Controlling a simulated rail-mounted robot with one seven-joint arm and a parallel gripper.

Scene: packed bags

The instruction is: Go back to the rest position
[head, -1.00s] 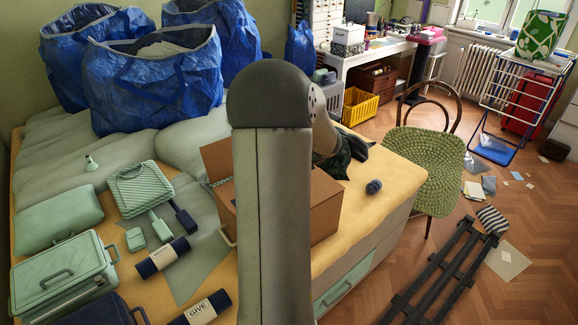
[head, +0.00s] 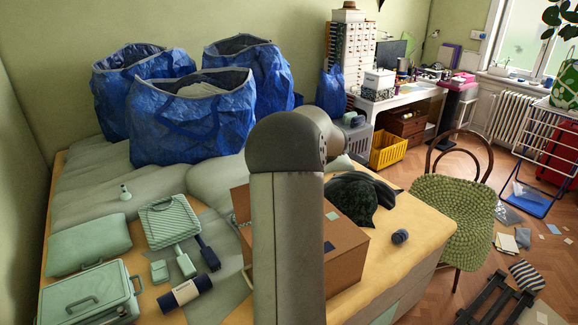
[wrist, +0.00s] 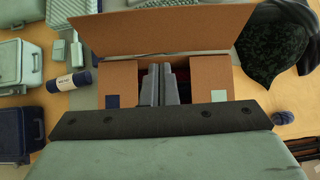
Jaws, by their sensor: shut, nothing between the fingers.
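My gripper (wrist: 161,85) shows in the wrist view, its two grey fingers together with nothing between them. The fingers appear in front of an open cardboard box (wrist: 125,32), whose flaps stand up and out. Dark contents show inside the box, partly hidden by the fingers. In the head view my arm stands upright in front of the box (head: 347,255) and hides part of it. The gripper itself is not visible in the head view.
Green cases (head: 90,243) and a navy roll (head: 185,293) lie left. Blue bags (head: 190,118) stand behind. A green chair (head: 452,215) stands right of the bed.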

